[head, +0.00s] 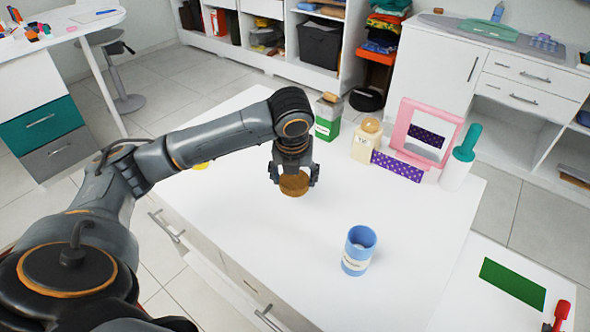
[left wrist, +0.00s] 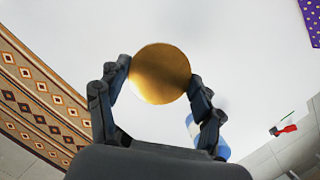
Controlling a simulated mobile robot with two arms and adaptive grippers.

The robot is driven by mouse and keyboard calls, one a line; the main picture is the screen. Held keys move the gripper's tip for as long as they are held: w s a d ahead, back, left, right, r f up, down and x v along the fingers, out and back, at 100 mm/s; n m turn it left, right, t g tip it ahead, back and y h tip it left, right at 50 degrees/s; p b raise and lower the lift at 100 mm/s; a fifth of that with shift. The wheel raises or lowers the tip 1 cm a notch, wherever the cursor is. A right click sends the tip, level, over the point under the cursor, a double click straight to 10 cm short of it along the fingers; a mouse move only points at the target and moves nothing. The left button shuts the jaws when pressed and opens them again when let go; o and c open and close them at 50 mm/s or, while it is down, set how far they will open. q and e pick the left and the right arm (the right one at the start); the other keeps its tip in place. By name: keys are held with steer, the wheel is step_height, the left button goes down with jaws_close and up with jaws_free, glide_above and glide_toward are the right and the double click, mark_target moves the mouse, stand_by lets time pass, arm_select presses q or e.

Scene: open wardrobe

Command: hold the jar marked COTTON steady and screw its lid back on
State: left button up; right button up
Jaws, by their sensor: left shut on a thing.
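A round golden-brown lid (head: 294,184) is between the fingers of my left gripper (head: 293,180), just above or at the white table top. The left wrist view shows the lid (left wrist: 160,74) with a finger against each side, so the gripper is shut on it. A blue jar (head: 357,250) stands upright and open, without a lid, to the right of and nearer than the gripper. Its white label is too small to read. In the left wrist view the jar (left wrist: 223,150) is partly hidden behind a finger. My right gripper is not in view.
At the table's back stand a green box (head: 327,122), a cream jar with a tan lid (head: 363,143), a purple patterned box (head: 397,166), a pink frame (head: 402,118) and a white bottle with a teal top (head: 457,168). The white table top (head: 270,235) is clear around the blue jar.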

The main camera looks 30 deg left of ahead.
arm_select(q)
steer(key=shift+s+d+r, duration=0.35)
steer(key=shift+s, duration=0.25)
